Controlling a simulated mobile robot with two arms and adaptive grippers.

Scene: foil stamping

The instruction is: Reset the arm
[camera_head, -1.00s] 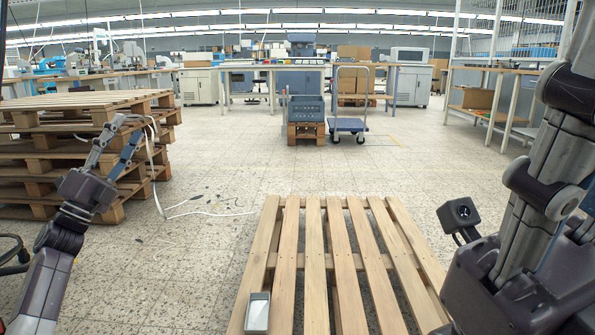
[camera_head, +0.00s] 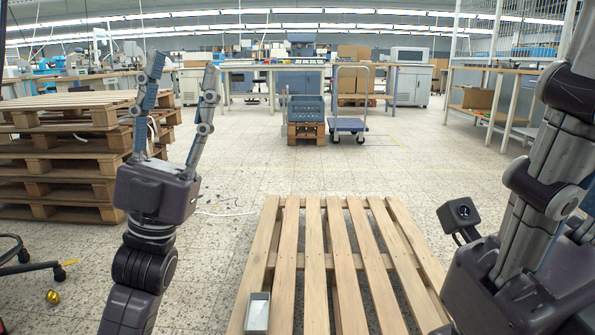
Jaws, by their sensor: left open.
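My left gripper (camera_head: 182,80) stands upright at the left, its two fingers spread apart and pointing up. It is open and holds nothing. It is in front of the stacked pallets and left of the low pallet. My right arm (camera_head: 520,200) fills the right edge of the view.
A low wooden pallet (camera_head: 313,240) lies ahead, with a small grey tray (camera_head: 257,313) on its near left corner. Stacked pallets (camera_head: 60,165) stand at the left. A small gold object (camera_head: 53,297) lies on the floor.

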